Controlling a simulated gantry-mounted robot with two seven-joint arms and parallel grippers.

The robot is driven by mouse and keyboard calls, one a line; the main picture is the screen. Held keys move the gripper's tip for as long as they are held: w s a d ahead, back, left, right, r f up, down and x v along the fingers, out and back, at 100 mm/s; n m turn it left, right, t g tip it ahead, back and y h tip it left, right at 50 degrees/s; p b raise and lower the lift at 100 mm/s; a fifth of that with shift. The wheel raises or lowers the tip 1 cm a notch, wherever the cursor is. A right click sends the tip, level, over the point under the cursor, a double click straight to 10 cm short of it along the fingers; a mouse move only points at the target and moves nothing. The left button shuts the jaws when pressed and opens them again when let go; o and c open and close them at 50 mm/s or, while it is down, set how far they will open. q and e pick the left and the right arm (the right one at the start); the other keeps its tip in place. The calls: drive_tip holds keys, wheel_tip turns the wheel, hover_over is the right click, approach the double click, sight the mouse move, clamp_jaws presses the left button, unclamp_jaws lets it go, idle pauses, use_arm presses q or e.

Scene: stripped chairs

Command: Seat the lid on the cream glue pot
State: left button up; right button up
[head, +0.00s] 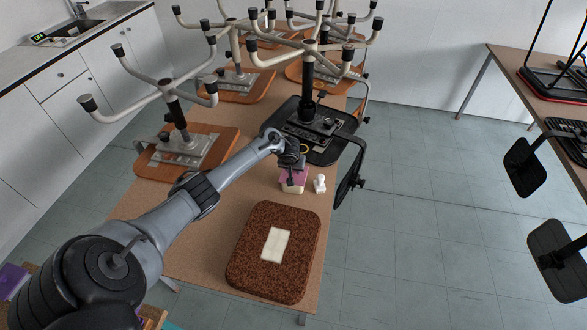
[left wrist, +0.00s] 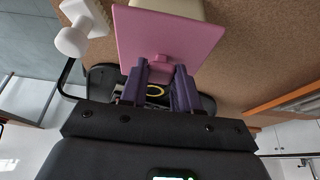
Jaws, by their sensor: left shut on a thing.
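The pink square lid (head: 295,177) is held by its small knob in my left gripper (head: 291,164). In the left wrist view the purple fingers (left wrist: 161,72) are shut on the knob under the broad pink lid plate (left wrist: 168,40). The cream glue pot (head: 291,189) shows just below the lid in the head view, and part of it shows behind the lid's edge in the left wrist view (left wrist: 180,9). The lid covers most of the pot, and I cannot tell whether they touch. My right gripper is in neither view.
A small white object (head: 319,183) stands close to the right of the pot. A dark brown speckled pad (head: 255,275) with a cream rectangle (head: 276,244) lies nearer on the table (head: 205,262). Upturned chairs (head: 185,145) crowd the far part; a black one (head: 318,148) is just behind the pot.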

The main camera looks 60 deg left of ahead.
use_arm(q)
drive_tip(key=shift+f, duration=0.45)
drive_tip(key=o, duration=1.1)
drive_tip(key=shift+r, duration=0.1)
